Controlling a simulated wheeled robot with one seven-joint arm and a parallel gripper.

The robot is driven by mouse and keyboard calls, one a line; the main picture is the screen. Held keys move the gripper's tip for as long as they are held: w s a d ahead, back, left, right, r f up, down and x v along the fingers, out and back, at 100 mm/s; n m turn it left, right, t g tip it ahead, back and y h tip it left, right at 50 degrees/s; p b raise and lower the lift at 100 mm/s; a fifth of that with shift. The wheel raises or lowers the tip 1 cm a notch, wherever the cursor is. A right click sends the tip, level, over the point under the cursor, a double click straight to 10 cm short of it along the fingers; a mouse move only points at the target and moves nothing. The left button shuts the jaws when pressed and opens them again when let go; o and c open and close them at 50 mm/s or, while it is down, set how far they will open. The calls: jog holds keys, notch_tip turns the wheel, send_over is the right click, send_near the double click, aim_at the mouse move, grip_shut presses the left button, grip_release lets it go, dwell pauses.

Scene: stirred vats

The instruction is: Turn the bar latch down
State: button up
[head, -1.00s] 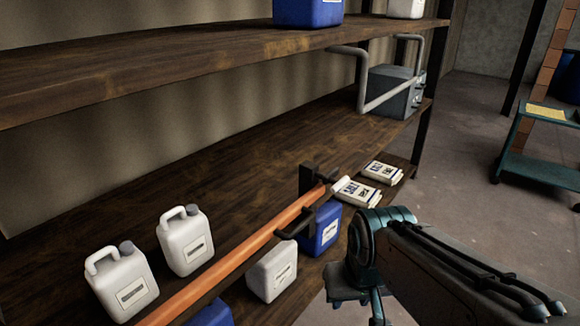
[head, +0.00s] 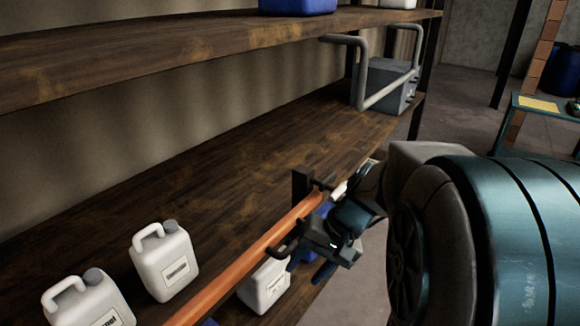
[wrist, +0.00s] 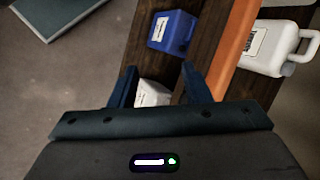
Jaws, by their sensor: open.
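An orange bar (head: 245,265) runs along the front of the lower shelf and crosses the upper right of the wrist view (wrist: 235,45). At its far end is a dark upright bracket (head: 301,184), with a dark latch handle (head: 284,251) sticking out near the bar. My gripper (head: 308,268) is right beside this end, in front of the bar, and hides part of the bracket and handle. In the wrist view my gripper (wrist: 158,80) is open, with nothing held between its fingers. The bar passes to the right of the fingers. The handle cannot be made out there.
White jugs (head: 164,260) stand behind the bar. A grey box (head: 398,85) with a pipe frame (head: 362,75) stands farther along. A teal cart (head: 545,120) stands right.

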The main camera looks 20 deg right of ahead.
jog(key=w+d+m+t+y+b, duration=0.1)
jog(key=w+d+m+t+y, duration=0.1)
jog(key=w+d+y, duration=0.15)
jog(key=m+t+y+b, duration=0.25)
jog(key=m+t, duration=0.35)
jog(key=t, duration=0.5)
send_near(336, 189)
jog(key=shift+h, duration=0.5)
jog(key=x, duration=1)
jog(key=shift+w+d+f+p, duration=0.15)
jog(key=shift+w+p, duration=0.2)
